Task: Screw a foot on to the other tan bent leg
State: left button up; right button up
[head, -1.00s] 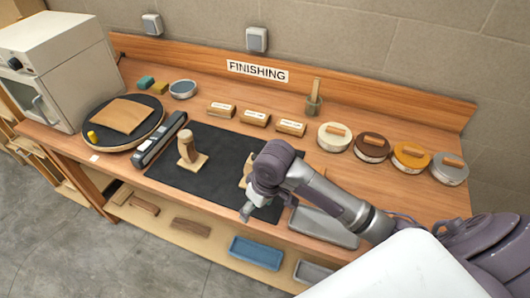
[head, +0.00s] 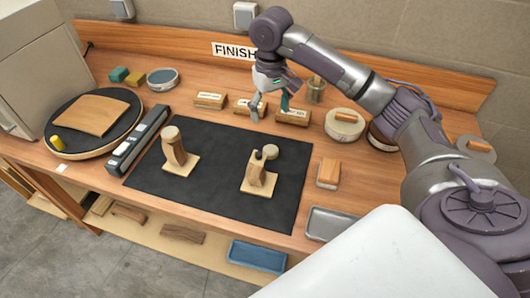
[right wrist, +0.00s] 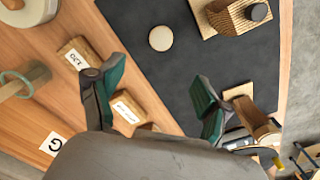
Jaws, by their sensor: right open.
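A tan bent leg (head: 262,180) stands on its square base on the black mat (head: 222,200), with a dark knob at its upper end; it also shows in the right wrist view (right wrist: 232,20). A round tan foot (right wrist: 161,38) lies apart from it on the mat, and in the head view it shows right behind the leg's top. The other bent leg (head: 174,152), further left, has a round foot (head: 171,132) on top. My right gripper (head: 270,108) is open and empty, above the labelled blocks behind the mat. My left gripper is out of view.
Labelled wooden blocks (head: 210,100) line the back. A wood-topped block (head: 328,172) and grey tray (head: 332,224) lie right of the mat. A long black device (head: 136,140) and turntable (head: 60,140) are left.

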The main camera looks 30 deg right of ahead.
jog(key=p, duration=0.1)
send_over(271, 150)
jog(key=f, duration=0.8)
jog(key=shift+w+f, duration=0.2)
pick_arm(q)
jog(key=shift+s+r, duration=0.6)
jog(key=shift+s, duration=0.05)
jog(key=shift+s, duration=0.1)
pick_arm(e)
jog(key=shift+s+f+p, duration=0.1)
jog(key=shift+f+p, duration=0.25)
jog(key=shift+p, duration=0.05)
notch_tip(271, 150, down, 4)
jog(key=shift+f+p, duration=0.2)
jog(key=shift+p, duration=0.35)
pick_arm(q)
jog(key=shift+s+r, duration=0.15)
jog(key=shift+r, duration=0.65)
pick_arm(e)
jog(key=shift+s, duration=0.1)
